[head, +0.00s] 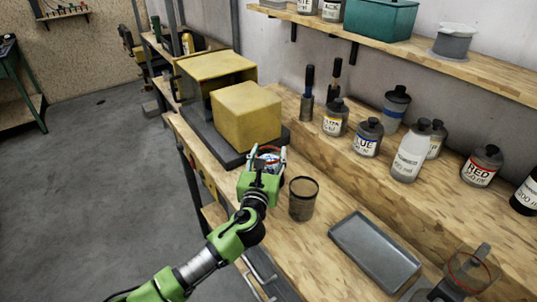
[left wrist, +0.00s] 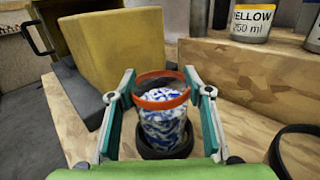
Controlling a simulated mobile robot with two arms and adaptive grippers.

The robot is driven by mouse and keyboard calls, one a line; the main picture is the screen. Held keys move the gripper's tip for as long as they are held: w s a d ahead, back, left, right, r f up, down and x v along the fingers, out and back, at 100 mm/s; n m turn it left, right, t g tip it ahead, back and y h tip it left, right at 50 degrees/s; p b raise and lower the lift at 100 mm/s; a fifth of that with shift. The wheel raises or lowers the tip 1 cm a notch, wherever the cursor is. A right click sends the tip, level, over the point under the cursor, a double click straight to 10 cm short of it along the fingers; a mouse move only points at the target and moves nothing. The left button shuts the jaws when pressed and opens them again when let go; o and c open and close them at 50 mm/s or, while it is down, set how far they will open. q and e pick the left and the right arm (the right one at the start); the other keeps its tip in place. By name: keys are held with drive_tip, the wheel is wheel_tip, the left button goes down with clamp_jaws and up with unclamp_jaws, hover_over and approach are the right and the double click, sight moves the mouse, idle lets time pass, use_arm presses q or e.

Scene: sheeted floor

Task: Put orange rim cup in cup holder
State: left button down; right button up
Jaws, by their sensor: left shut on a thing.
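The orange rim cup (left wrist: 162,125) has a blue-and-white patterned body and stands between the fingers of my left gripper (left wrist: 159,100). The gripper is shut on it from both sides. In the head view the cup (head: 268,158) is mostly hidden behind my left gripper (head: 264,162), just in front of the yellow box. A dark round ring (left wrist: 166,150) shows around the cup's lower end; I cannot tell whether the cup sits in it or above it. A brown, dark-rimmed round container (head: 303,199) stands right of the gripper. My right gripper is not in view.
A yellow box (head: 246,116) stands on a dark base behind the gripper. A grey tray (head: 375,252) lies on the bench at right, with a clear red-rimmed vessel (head: 468,271) near the corner. Several labelled bottles, including the blue one (head: 367,138), line the raised wooden ledge.

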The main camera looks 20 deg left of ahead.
use_arm(q)
drive_tip(key=shift+r, duration=0.1)
drive_tip(key=c, duration=1.1)
unclamp_jaws()
drive_tip(key=shift+f, duration=0.2)
drive_tip(key=shift+o, duration=0.2)
drive_tip(key=shift+r, duration=0.25)
drive_tip(key=s+d+b, duration=0.1)
drive_tip(key=s, duration=1.1)
drive_tip(key=shift+d, duration=0.2)
drive_tip(key=shift+f, duration=0.1)
